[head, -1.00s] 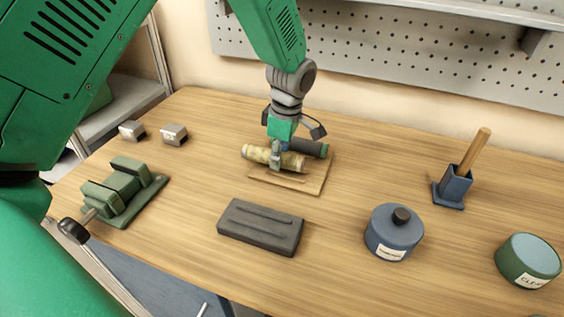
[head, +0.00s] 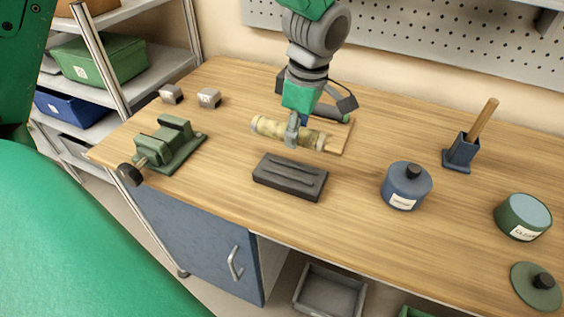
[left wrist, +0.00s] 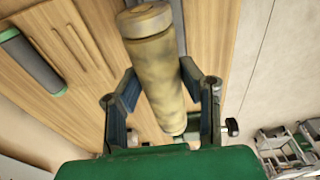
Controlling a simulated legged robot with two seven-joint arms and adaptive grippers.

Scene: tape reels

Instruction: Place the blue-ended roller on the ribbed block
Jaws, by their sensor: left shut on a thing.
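My left gripper (head: 292,132) is shut around the middle of a mottled yellow-tan roller (head: 265,127). The roller lies crosswise and appears held above the table, between a thin wooden board (head: 342,142) and the ribbed block. In the left wrist view the roller (left wrist: 158,70) sits between both fingers; its visible end looks greyish tan, and I cannot make out a blue end. The ribbed block (head: 290,178), dark grey with raised ribs, lies bare in front of the roller. A dark roller with a green end (left wrist: 30,62) shows by the board. My right gripper is not in view.
A green vise-like fixture (head: 168,145) and two small metal blocks (head: 208,98) stand at left. A blue lidded jar (head: 406,187), a blue holder with a wooden handle (head: 462,150) and a green tin (head: 522,216) stand at right. Table around the ribbed block is clear.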

